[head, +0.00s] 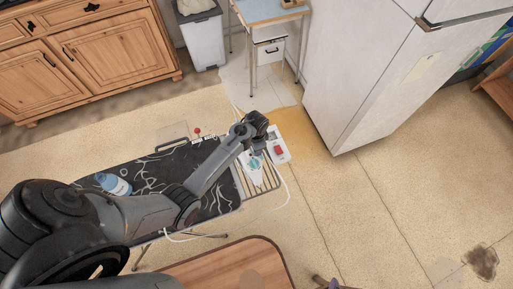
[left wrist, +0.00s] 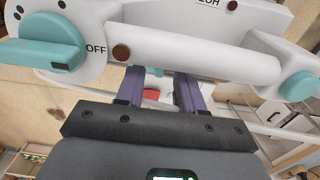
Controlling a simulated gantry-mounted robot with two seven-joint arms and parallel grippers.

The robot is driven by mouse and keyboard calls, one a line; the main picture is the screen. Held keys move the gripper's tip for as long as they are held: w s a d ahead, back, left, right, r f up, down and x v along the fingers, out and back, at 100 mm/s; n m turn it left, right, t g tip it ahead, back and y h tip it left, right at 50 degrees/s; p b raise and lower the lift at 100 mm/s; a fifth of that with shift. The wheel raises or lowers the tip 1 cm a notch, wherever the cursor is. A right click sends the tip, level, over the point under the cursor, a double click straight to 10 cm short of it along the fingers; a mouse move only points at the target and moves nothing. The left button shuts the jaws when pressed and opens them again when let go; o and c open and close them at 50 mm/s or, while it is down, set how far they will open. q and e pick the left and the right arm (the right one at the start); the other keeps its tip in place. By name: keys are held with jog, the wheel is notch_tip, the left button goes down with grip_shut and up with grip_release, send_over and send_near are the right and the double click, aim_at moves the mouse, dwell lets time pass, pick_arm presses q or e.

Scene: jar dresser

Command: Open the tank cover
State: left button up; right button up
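A white and teal iron (head: 254,174) is on the right end of the ironing board, partly hidden by my left arm. In the left wrist view a white handle-like bar (left wrist: 215,62) fills the top, with a teal dial (left wrist: 45,50) marked OFF and a teal round knob (left wrist: 298,87). I cannot tell which part is the tank cover. My left gripper (left wrist: 158,78) is open: its two purple fingers are apart, with their tips hidden behind the bar. In the head view the left gripper (head: 258,146) is just above the iron. My right gripper is not identifiable.
The black patterned ironing board (head: 150,172) carries a blue and white bottle (head: 114,184). A white box with a red switch (head: 279,149) is beside the iron, with a white cord looping right. A wooden tabletop (head: 225,268) is in front. A fridge (head: 365,70) stands behind right; the right floor is mostly clear.

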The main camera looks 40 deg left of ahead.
pick_arm(q)
jog(key=shift+f, duration=0.6)
jog(key=shift+c, duration=0.3)
grip_shut()
